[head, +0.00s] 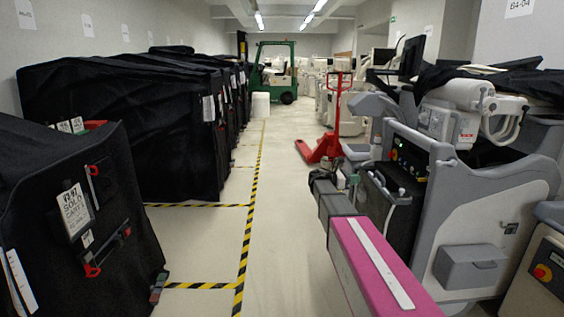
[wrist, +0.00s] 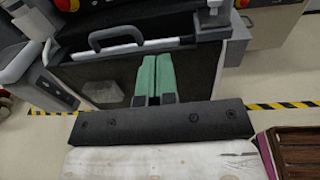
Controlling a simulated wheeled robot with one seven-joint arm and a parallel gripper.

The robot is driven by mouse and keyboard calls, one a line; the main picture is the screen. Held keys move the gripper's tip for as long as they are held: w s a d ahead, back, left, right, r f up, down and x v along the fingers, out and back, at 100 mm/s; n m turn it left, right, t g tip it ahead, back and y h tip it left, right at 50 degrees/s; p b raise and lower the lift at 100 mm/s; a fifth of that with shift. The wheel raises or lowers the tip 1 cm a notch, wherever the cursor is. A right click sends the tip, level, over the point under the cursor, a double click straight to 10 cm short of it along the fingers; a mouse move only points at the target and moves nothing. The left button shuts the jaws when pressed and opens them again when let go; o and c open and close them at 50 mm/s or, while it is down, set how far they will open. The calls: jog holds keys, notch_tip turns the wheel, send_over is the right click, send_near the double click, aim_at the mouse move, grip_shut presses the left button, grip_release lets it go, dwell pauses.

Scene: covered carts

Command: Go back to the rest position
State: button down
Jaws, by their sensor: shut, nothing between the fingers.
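My gripper (wrist: 154,78) shows in the wrist view with its two green fingers side by side and closed together, with nothing held between them. The fingers overlap the view of a dark cart front with a grey handle (wrist: 116,40); I cannot tell the exact gap, but no grip on it shows. In the head view my arm, with a pink link, reaches forward from the lower right beside the grey machine (head: 465,190).
Black-covered carts (head: 120,125) line the left, one near cart (head: 120,190) carrying red-handled tools. Yellow-black tape (head: 247,225) marks the floor. A red pallet jack (head: 318,148) and a green forklift (head: 275,75) stand farther back. The aisle (head: 285,215) left of my arm is clear.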

jog(key=s+a+f+m+g+y, duration=0.1)
jog(key=s+a+f+m+y, duration=0.1)
jog(key=s+f+m+y, duration=1)
jog(key=s+a+f+m+y, duration=0.2)
jog(key=s+a+f, duration=0.3)
jog(key=s, duration=0.4)
jog(key=s+a+f+m+y, duration=0.3)
jog(key=s+a+f+m, duration=0.2)
jog(key=s, duration=0.5)
notch_tip(320, 180, down, 3)
jog(key=shift+s+a+r+g+y, duration=0.1)
jog(key=shift+s+a+g+y, duration=0.2)
jog(key=shift+a+g, duration=0.1)
